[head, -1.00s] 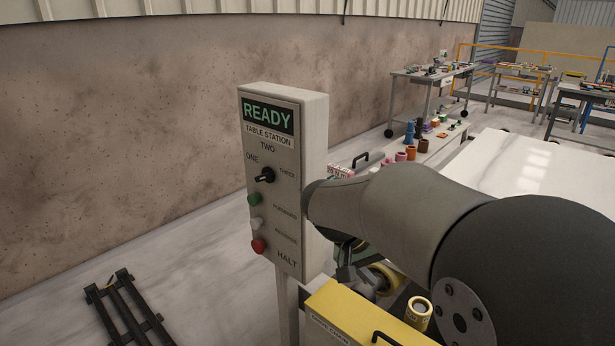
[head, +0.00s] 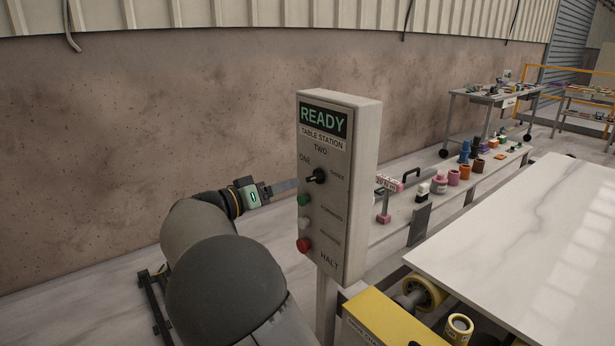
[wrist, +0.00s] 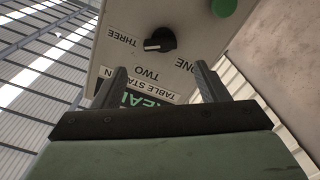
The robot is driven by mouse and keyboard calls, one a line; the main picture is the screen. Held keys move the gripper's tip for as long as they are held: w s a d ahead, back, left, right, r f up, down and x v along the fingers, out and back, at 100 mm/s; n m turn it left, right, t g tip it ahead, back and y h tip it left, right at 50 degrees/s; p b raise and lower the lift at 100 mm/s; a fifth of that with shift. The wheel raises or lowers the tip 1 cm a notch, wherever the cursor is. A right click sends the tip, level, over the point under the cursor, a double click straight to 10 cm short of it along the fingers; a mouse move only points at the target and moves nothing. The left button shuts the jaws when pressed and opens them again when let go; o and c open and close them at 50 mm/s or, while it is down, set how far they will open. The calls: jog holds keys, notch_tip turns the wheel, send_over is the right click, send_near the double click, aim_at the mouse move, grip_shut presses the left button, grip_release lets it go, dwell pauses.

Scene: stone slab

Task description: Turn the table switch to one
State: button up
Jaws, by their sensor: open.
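The table switch is a black rotary knob (head: 317,176) on the front of a pale control panel (head: 362,130) marked TABLE STATION. ONE, TWO and THREE are printed around it. The knob also shows in the wrist view (wrist: 160,40), where the panel appears upside down and its pale mark lies toward the THREE side. My gripper (head: 284,187) is left of the panel face in the head view. In the wrist view, its two fingers (wrist: 160,72) are spread and empty, apart from the knob, with TWO and the TABLE STATION label showing between them.
Below the knob are a green button (head: 304,200), a white button (head: 303,223) and a red HALT button (head: 304,245). A green READY display (head: 323,120) is above. A yellow box (head: 385,322) and a stone slab (head: 530,225) lie to the right. The wall stands behind.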

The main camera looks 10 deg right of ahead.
aim_at(310, 177)
jog(key=p+x, duration=0.1)
jog(key=x, duration=0.7)
jog(key=shift+c, duration=0.4)
jog(key=c, duration=0.9)
